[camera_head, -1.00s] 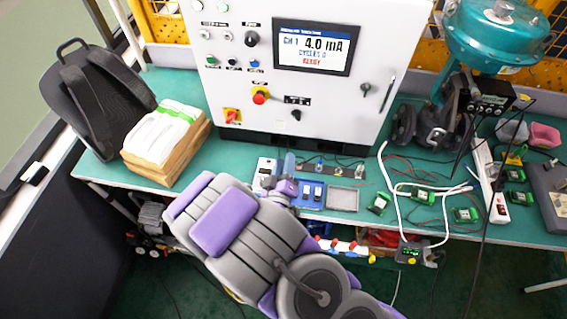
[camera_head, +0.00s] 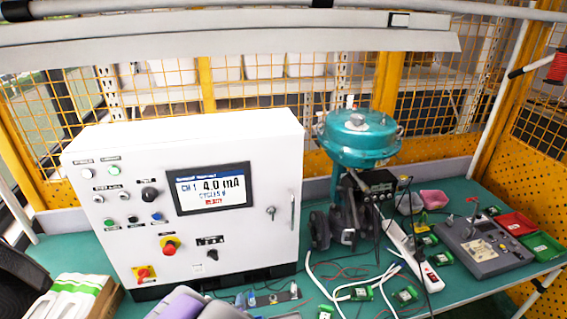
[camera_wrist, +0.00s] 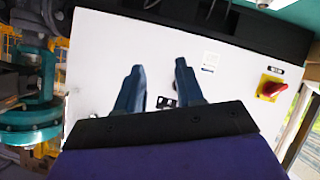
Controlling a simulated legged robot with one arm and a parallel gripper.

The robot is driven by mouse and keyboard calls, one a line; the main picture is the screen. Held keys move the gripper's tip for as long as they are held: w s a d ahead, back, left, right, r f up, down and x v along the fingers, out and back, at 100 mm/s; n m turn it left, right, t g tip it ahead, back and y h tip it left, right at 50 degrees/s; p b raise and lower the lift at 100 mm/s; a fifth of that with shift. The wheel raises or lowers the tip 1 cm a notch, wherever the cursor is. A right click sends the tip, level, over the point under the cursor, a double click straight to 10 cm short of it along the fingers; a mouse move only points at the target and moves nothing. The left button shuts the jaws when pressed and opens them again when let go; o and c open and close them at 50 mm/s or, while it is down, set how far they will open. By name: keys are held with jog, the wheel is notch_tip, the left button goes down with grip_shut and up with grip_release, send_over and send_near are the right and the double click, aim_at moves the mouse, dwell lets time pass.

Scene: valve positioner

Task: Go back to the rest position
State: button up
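My gripper (camera_wrist: 158,88) shows in the wrist view with its two dark blue fingers apart and nothing between them. It faces the white control cabinet (camera_head: 105,185), whose panel also fills much of the wrist view (camera_wrist: 110,55). I cannot tell the exact distance from the fingers to the panel. In the head view only part of my purple and grey arm shows at the bottom edge; the gripper cannot be made out there. The cabinet screen (camera_head: 213,188) reads CH 1 4.0 mA.
The teal valve actuator (camera_head: 358,140) stands right of the cabinet. A white power strip (camera_head: 414,258), cables and several small green boards lie on the green table. A grey device (camera_head: 485,248), red bin (camera_head: 516,223) and green bin (camera_head: 542,246) are at the right. Yellow mesh fencing (camera_head: 250,95) stands behind.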

jog(key=s+d+r+m+g+y, duration=0.1)
jog(key=s+d+r+m+g, duration=0.3)
jog(key=s+d+r+g, duration=0.75)
jog(key=s+d+r+m+g+h, duration=0.1)
jog(key=s+d+r, duration=0.2)
jog(key=s+d, duration=0.5)
jog(key=s+d+r+m+g+h+b, duration=0.1)
jog(key=s+d+r, duration=0.3)
jog(key=s+d, duration=0.5)
jog(key=shift+s+g, duration=0.35)
jog(key=shift+s, duration=0.15)
jog(key=shift+a+r, duration=0.1)
jog(key=shift+a, duration=0.05)
